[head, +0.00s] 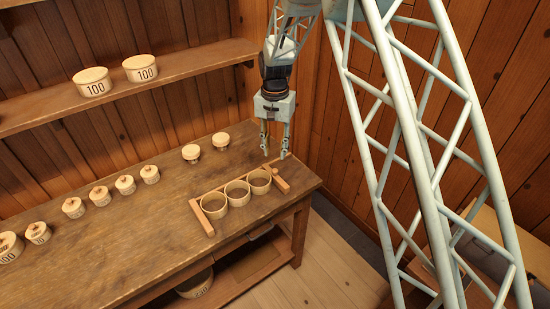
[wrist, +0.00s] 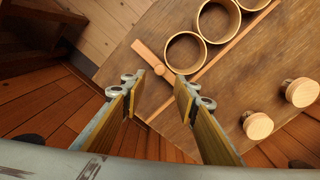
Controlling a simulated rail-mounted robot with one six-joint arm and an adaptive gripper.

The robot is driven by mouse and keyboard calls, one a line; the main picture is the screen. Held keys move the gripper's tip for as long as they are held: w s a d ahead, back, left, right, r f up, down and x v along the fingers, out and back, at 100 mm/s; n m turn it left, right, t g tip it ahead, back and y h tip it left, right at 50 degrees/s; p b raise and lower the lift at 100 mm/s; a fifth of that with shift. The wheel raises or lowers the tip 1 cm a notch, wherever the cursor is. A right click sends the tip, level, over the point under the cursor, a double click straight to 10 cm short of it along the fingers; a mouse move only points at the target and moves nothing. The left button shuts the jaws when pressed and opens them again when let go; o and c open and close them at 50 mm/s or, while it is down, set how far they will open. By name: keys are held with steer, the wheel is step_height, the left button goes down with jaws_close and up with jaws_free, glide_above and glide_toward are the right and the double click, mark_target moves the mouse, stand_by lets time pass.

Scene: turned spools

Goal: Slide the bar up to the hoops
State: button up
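The bar (head: 277,179) is a short flat wooden piece with a small round knob, at the right end of the row of hoops on the bench. It also shows in the wrist view (wrist: 148,56). Three open round wooden hoops, left (head: 214,206), middle (head: 238,193) and right (head: 260,181), stand in a row. The bar lies close beside the right hoop, which shows in the wrist view (wrist: 185,35); I cannot tell whether they touch. My gripper (head: 275,155) is open and empty above the bar's end of the row. Its fingers (wrist: 155,85) appear either side of the knob.
A thin wooden strip (wrist: 238,42) runs behind the hoops. Two lidded spools (head: 191,153) stand behind, with several knobbed, numbered ones (head: 100,195) to the left. Two "100" tubs (head: 140,68) sit on the shelf. The bench (head: 130,245) is clear at the front.

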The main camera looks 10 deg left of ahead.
steer(key=shift+r, duration=1.55)
steer(key=s+d+r+t+b, duration=0.1)
steer(key=s+d+r+b, duration=0.2)
steer(key=s+d+r, duration=0.75)
steer(key=s+d+r+t+b, duration=0.1)
steer(key=s+d+r+b, duration=0.1)
steer(key=s+d+r, duration=0.8)
steer(key=s+d+r+n+t+b, duration=0.1)
steer(key=s+d+r+b, duration=0.1)
steer(key=s+d+r, duration=0.45)
steer(key=s+d+r+b, duration=0.1)
steer(key=s+d, duration=0.3)
steer(key=s, duration=0.5)
steer(key=s+d+f+b, duration=0.1)
steer(key=s+d+f, duration=0.1)
steer(key=s, duration=0.6)
steer(key=s+d+f+t+b, duration=0.1)
steer(key=s+d+f, duration=0.1)
steer(key=s, duration=0.6)
steer(key=shift+d+n, duration=0.3)
stand_by(0.7)
